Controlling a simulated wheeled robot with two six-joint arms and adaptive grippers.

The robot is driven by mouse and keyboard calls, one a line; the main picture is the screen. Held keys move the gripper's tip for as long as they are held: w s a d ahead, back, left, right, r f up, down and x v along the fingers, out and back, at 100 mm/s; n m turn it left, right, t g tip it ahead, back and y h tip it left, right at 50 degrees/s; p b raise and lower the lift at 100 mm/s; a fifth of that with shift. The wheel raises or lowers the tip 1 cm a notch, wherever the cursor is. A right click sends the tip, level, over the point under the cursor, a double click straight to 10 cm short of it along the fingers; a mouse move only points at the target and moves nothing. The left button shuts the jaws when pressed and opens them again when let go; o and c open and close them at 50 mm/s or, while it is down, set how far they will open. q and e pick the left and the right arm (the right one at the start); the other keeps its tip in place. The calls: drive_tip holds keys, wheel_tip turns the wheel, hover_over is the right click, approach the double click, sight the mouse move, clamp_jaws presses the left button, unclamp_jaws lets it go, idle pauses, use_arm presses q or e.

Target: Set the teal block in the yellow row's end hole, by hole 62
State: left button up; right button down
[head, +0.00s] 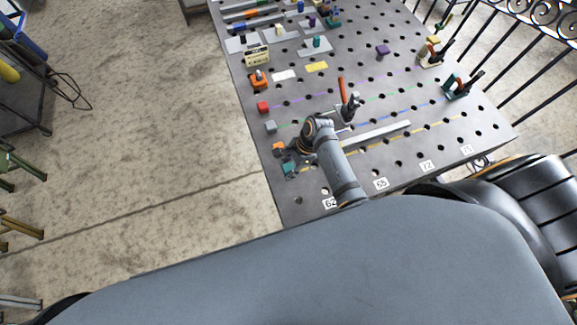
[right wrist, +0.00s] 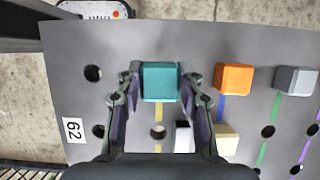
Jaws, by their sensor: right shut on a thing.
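The teal block (right wrist: 160,82) sits between the fingers of my right gripper (right wrist: 160,88), which is shut on it. In the wrist view the block covers the end of the yellow line (right wrist: 158,112), and whatever lies under it is hidden. I cannot tell whether it is seated or held above the plate. A hole (right wrist: 158,131) on the yellow line shows below it. The label 62 (right wrist: 74,130) lies to the left, beside two open holes. In the head view the teal block (head: 290,168) is near the plate's left edge. My left gripper is not in view.
An orange block (right wrist: 234,79) and a grey block (right wrist: 296,80) stand to the right of the teal block. Clamps and a long grey bar (head: 375,133) stand on the perforated table (head: 310,213).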

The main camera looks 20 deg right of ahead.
drive_tip(key=shift+f+b, duration=0.3)
drive_tip(key=shift+f, duration=1.15)
drive_tip(key=c, duration=0.8)
unclamp_jaws()
drive_tip(key=shift+o, duration=0.2)
drive_tip(key=v, duration=1.2)
